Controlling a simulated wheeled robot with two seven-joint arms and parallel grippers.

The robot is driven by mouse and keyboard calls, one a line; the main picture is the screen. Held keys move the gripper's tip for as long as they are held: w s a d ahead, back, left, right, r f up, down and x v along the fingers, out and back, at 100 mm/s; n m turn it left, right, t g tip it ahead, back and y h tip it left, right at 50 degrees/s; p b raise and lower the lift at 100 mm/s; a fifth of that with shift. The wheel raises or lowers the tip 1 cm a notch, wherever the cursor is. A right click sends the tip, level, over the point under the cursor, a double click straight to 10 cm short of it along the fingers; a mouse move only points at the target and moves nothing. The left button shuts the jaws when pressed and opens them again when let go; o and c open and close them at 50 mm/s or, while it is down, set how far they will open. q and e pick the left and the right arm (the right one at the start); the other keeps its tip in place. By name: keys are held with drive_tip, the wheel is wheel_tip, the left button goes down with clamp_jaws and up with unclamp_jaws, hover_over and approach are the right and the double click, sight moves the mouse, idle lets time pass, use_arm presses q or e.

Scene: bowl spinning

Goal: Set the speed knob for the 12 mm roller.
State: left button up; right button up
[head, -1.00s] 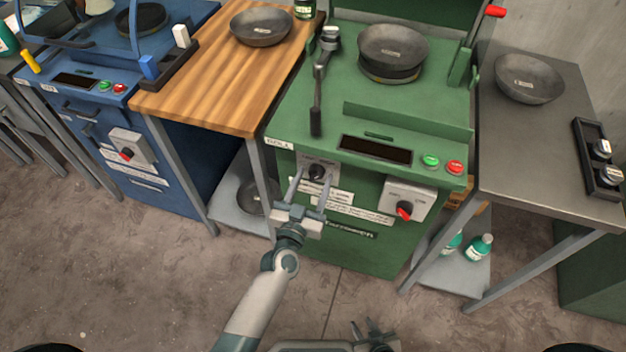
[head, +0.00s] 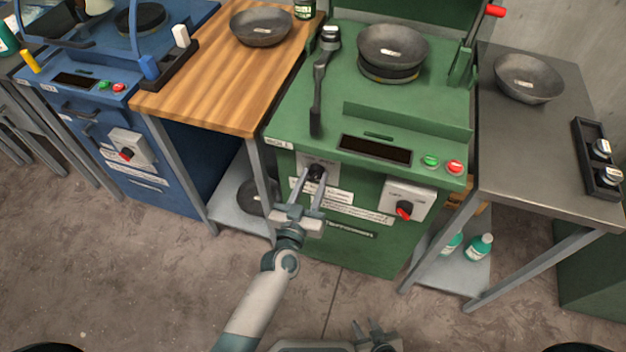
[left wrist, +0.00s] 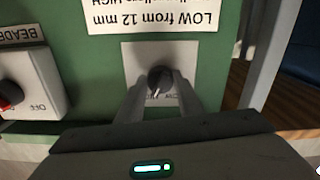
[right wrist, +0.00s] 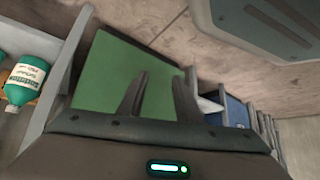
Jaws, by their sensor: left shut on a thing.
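The black speed knob (head: 316,172) sits on a grey plate at the front of the green machine (head: 400,102). My left gripper (head: 313,178) is shut on the knob, a finger on each side. In the left wrist view the knob (left wrist: 159,79) shows a white pointer aimed down and slightly left in the picture. The label above it (left wrist: 150,18) is upside down and reads "LOW from 12 mm", with a cut-off line about HIGH. The small print on the plate is partly hidden. My right gripper (right wrist: 160,95) is open and empty, low before the machine.
A second plate with a red knob (head: 404,209) is right of the speed knob. Green (head: 431,161) and red (head: 454,167) buttons lie above. A roller arm (head: 319,85) and a bowl (head: 392,45) are on top. A tray of rollers (head: 589,151) is on the right table.

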use_arm(q)
drive_tip(key=shift+n, duration=0.7)
drive_tip(key=n, duration=0.3)
drive_tip(key=shift+n, duration=0.3)
drive_tip(key=n, duration=0.3)
drive_tip(key=shift+d+n, duration=0.1)
drive_tip(key=shift+n, duration=1.1)
drive_tip(key=shift+n+b, duration=0.35)
drive_tip(key=shift+n, duration=0.75)
use_arm(e)
drive_tip(key=shift+s+d+f, duration=0.2)
drive_tip(key=shift+f, duration=0.1)
drive_tip(key=shift+s+f, duration=0.1)
use_arm(q)
drive_tip(key=o, duration=1.1)
drive_tip(key=shift+c, duration=0.2)
use_arm(e)
drive_tip(key=shift+d, duration=0.1)
use_arm(q)
drive_tip(key=shift+s, duration=0.1)
use_arm(e)
drive_tip(key=shift+d, duration=0.1)
